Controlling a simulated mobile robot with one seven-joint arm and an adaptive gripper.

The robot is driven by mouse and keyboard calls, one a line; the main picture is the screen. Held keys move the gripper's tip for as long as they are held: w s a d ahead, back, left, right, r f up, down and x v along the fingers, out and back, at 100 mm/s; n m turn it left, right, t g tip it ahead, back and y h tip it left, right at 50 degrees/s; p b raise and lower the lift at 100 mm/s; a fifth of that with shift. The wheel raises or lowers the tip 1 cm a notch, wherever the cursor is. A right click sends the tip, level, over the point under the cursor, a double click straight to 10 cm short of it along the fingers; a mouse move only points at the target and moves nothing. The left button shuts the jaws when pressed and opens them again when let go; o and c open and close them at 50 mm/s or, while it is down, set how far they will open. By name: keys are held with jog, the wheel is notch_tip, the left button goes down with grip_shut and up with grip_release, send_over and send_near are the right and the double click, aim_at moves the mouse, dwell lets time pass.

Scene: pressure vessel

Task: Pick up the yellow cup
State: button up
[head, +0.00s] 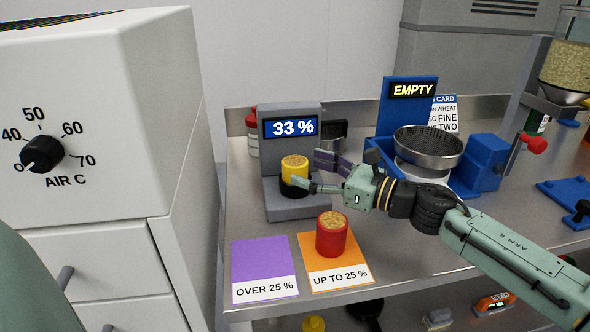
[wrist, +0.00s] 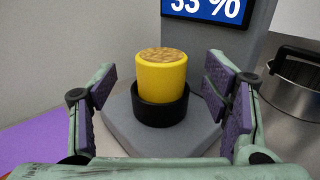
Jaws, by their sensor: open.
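The yellow cup (head: 294,165), filled with grain, stands upright in a black round holder (head: 293,186) on the grey meter (head: 290,120), whose display reads 33 %. In the wrist view the yellow cup (wrist: 161,75) is ahead and centred between my fingers, its lower part hidden in the black holder (wrist: 160,107). My gripper (head: 316,172) is open, and its fingers reach toward the cup from the right in the head view. In the wrist view my gripper (wrist: 170,98) has a finger on each side, with gaps between the pads and the cup.
A red cup (head: 332,235) of grain stands on the orange "UP TO 25 %" mat (head: 360,276). The purple "OVER 25 %" mat (head: 262,262) is bare. A blue device with a sieve (head: 428,145) and "EMPTY" display stands behind my arm. A metal container (wrist: 290,95) is right in the wrist view.

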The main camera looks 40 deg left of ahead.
aim_at(306, 168)
jog(key=a, duration=0.1)
jog(key=a+p, duration=0.2)
jog(key=a, duration=0.1)
jog(key=shift+s+r, duration=0.15)
jog(key=shift+s, duration=0.1)
jog(key=shift+a, duration=0.25)
jog(key=c, duration=1.4)
jog(key=shift+c, duration=0.2)
